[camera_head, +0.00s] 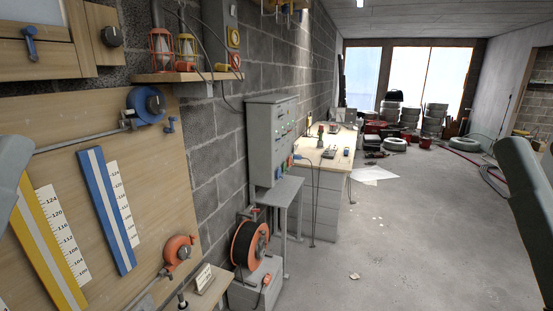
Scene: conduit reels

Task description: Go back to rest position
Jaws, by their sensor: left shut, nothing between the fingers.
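A grey part of my left arm (12,185) shows at the left edge, in front of the wooden board (75,115). My left gripper is shut and empty; its fingertips are hard to make out. Grey links of my right arm (530,195) show at the right edge. My right gripper is out of the picture. A blue reel (147,103) and an orange reel (178,250) are mounted on the board, apart from my arms. A yellow strip (48,250) and a blue strip (107,210) with white number scales lie on the board.
An orange-black cable reel (250,243) stands on a grey block below a grey control box (272,140) on the block wall. A workbench (325,150) stands farther back. Tyres and buckets lie near the far windows. The concrete floor (400,240) is mostly clear.

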